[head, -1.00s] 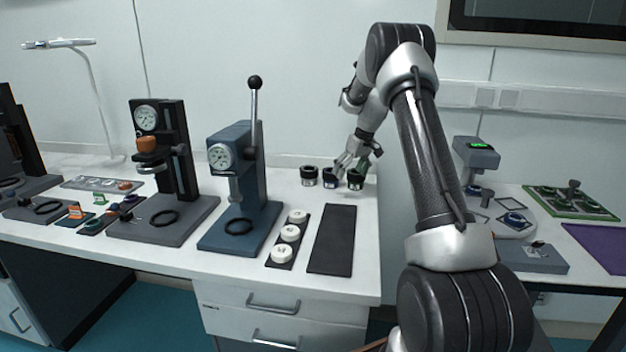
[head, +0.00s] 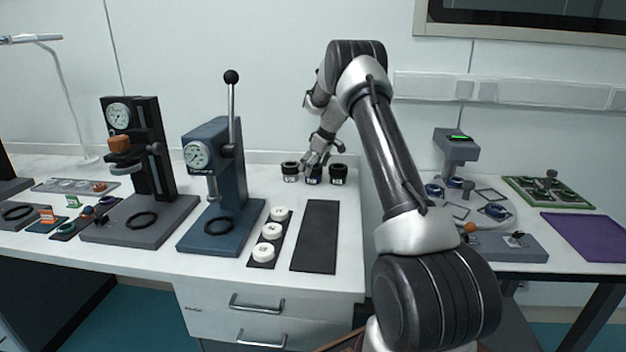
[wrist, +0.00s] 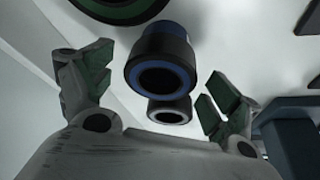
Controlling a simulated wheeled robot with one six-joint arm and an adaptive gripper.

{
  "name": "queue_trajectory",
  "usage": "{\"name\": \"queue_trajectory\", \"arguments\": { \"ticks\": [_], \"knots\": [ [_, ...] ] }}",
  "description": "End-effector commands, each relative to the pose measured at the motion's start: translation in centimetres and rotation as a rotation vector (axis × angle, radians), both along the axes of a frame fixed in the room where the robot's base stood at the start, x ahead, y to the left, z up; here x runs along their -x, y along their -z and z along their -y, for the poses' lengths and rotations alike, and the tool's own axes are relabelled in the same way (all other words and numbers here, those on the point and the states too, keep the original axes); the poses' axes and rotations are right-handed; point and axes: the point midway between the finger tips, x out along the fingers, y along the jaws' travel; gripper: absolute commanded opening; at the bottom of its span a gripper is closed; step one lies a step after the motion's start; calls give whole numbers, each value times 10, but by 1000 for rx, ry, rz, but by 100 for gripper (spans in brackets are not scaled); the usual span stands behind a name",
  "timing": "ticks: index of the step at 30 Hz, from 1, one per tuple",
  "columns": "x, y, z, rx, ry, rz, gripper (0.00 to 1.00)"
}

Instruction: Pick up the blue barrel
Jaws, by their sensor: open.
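The blue barrel is a short dark cylinder with a blue ring around its open end; in the wrist view the blue barrel (wrist: 163,55) shows between my spread fingers. In the head view the blue barrel (head: 314,176) looks like the middle of three dark barrels at the back of the table. My gripper (head: 316,162) is right above it, pointing down. In the wrist view my gripper (wrist: 155,72) is open, with green finger pads and a gap to the barrel on each side. Whether the fingertips reach down beside it, I cannot tell.
A barrel with a pale ring (wrist: 170,110) and one with a green ring (wrist: 115,10) stand close on either side. A blue lever press (head: 222,180) is to the left. A dark mat (head: 316,235) and a strip with white round parts (head: 262,252) lie in front.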

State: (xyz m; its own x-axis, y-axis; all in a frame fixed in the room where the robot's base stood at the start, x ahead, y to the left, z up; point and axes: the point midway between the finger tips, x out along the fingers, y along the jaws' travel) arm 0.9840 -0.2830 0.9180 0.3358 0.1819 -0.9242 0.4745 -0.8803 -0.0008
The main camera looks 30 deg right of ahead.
Motion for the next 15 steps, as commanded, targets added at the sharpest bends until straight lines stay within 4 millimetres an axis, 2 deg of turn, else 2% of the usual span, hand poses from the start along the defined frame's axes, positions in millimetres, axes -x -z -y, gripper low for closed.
{"name": "queue_trajectory", "arguments": {
  "ticks": [7, 8, 15],
  "knots": [
    [-2, 4, -1, 0, 0, 1, 90],
    [-2, 4, -1, 0, 0, 1, 86],
    [-2, 4, -1, 0, 1, 1, 42]
  ]
}}
